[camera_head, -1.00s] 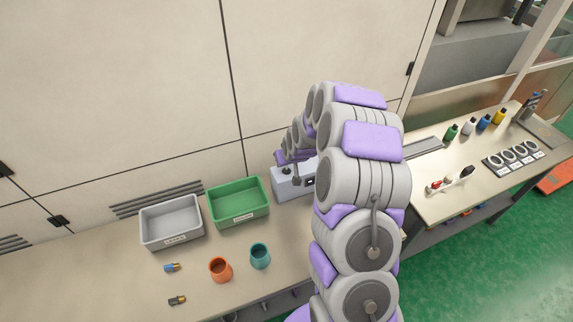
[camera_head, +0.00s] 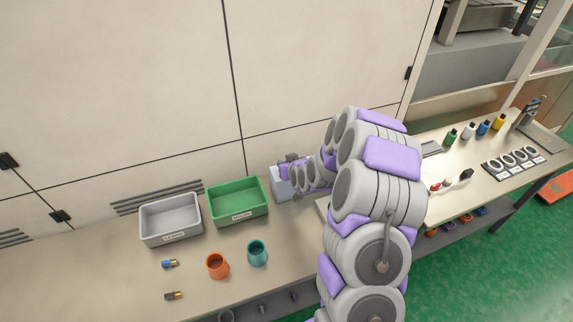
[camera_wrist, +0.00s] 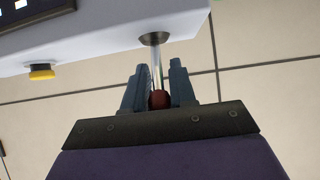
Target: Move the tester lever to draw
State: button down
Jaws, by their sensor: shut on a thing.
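The tester is a pale box (camera_head: 281,186) on the bench against the wall, right of the green bin; my arm hides most of it in the head view. In the wrist view the white tester body (camera_wrist: 105,30) fills the top. Its lever (camera_wrist: 154,58) is a thin metal rod from a dark round collar, ending in a dark red knob (camera_wrist: 159,99). My gripper (camera_wrist: 158,85) has its two fingers on either side of the knob and is shut on it. The lever's marked positions cannot be read.
A yellow button (camera_wrist: 41,72) is on the tester. A grey bin (camera_head: 171,220) and a green bin (camera_head: 238,202) stand to its left. An orange cup (camera_head: 217,266) and a teal cup (camera_head: 257,253) stand in front. Bottles (camera_head: 484,127) stand on the right bench.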

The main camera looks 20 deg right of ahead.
jog(key=shift+s+f, duration=0.15)
jog(key=shift+f, duration=0.1)
jog(key=c, duration=1.3)
grip_release()
jog(key=o, duration=0.3)
jog(key=shift+r, duration=0.1)
jog(key=b+v, duration=0.3)
jog(key=v, duration=0.8)
jog(key=shift+s+r, duration=0.2)
jog(key=shift+s, duration=0.05)
jog(key=shift+r+b, duration=0.1)
jog(key=shift+b, duration=0.5)
